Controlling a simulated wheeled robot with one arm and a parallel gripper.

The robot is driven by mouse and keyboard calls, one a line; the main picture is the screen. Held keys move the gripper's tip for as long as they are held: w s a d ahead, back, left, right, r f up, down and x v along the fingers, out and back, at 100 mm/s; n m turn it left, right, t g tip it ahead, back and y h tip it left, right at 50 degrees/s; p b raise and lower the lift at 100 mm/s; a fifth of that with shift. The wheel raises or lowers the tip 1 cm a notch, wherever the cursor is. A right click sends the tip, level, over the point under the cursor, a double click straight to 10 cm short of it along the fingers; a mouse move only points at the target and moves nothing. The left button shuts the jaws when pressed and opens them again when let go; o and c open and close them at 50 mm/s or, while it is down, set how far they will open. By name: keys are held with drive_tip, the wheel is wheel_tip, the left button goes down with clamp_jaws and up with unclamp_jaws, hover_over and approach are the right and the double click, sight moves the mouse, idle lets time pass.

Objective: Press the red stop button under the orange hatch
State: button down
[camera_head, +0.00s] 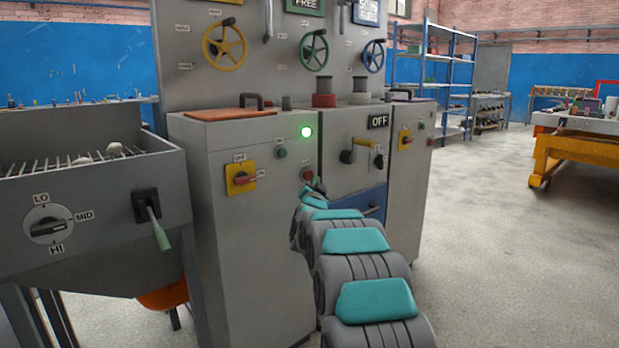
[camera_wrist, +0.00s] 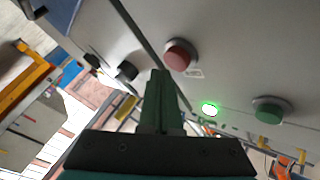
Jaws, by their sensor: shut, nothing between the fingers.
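The orange hatch (camera_head: 230,114) lies flat on top of the grey cabinet (camera_head: 255,215), with a dark handle at its back. On the cabinet's front, below the hatch's level and to its right, is a round red button (camera_head: 307,174). The red button also shows in the wrist view (camera_wrist: 179,55), in a pale collar with a small label. My gripper (camera_head: 318,186) is shut and empty, close to the red button at its lower right. In the wrist view the fingertips (camera_wrist: 159,74) appear just beside the button; I cannot tell whether they touch.
A lit green lamp (camera_head: 306,132) and a green button (camera_head: 281,153) sit near the red one. A red rotary switch on a yellow plate (camera_head: 241,178) is to the left. A panel with a black-and-yellow lever (camera_head: 362,156) is to the right. Open floor lies at right.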

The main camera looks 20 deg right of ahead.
drive_tip(key=shift+w+r, duration=0.1)
drive_tip(key=shift+w, duration=0.05)
drive_tip(key=shift+w+a, duration=0.15)
drive_tip(key=shift+w, duration=0.1)
drive_tip(key=shift+w+a+p, duration=0.15)
drive_tip(key=shift+w+p, duration=0.25)
drive_tip(key=shift+p, duration=0.1)
idle(0.7)
drive_tip(key=shift+s, duration=0.15)
drive_tip(key=shift+s+d+b, duration=0.3)
drive_tip(key=shift+s+b, duration=0.35)
drive_tip(key=shift+b, duration=0.1)
